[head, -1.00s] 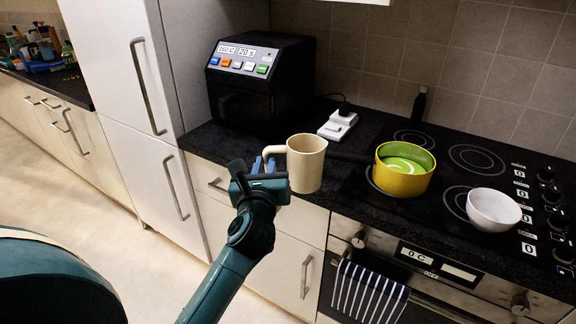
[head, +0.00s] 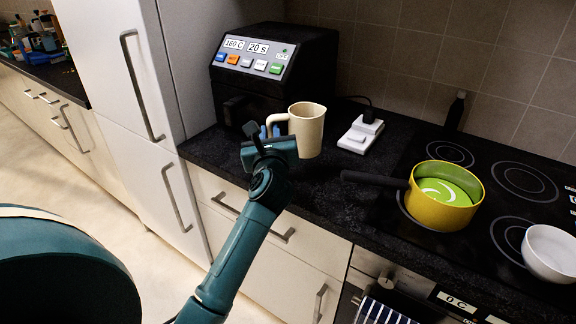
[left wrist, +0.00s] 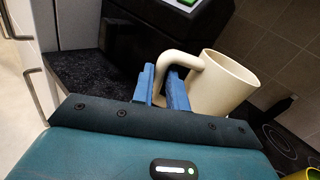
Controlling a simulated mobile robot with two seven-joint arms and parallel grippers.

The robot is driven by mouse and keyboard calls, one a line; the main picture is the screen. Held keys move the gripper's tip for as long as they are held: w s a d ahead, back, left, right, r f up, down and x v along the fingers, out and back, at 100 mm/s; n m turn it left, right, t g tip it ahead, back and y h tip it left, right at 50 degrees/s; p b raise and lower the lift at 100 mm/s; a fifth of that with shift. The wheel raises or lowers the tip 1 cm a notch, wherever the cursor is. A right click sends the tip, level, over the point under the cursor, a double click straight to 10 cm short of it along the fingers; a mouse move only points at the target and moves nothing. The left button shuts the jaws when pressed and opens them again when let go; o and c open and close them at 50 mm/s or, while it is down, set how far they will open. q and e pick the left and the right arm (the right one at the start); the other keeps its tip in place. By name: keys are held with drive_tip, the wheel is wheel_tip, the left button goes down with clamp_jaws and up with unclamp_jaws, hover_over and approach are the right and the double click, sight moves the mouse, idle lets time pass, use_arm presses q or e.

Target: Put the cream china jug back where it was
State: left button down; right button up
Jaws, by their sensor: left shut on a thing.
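The cream china jug (head: 306,128) is upright at the left end of the black counter, in front of the black oven-like appliance. My left gripper (head: 268,134) is shut on the jug's handle, on its left side. In the left wrist view the jug (left wrist: 222,84) stands to the right of the blue fingers (left wrist: 162,88), with its curved handle between them. I cannot tell whether the jug's base touches the counter. My right gripper is not in view.
The black appliance (head: 265,75) stands behind the jug. A white socket block (head: 360,134) lies to its right. A yellow pan (head: 440,205) on the hob points its dark handle left. A white bowl (head: 550,252) is at far right. Bare counter (head: 325,185) lies in front.

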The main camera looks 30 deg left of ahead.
use_arm(q)
wheel_tip(320, 180, down, 7)
drive_tip(key=shift+f+b, duration=0.15)
drive_tip(key=shift+b, duration=0.55)
drive_tip(key=shift+f, duration=0.35)
drive_tip(key=c, duration=1.4)
unclamp_jaws()
drive_tip(key=shift+f, duration=0.1)
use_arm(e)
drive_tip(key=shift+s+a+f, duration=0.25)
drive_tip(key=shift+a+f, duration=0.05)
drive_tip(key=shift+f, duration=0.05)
use_arm(q)
drive_tip(key=shift+r, duration=0.2)
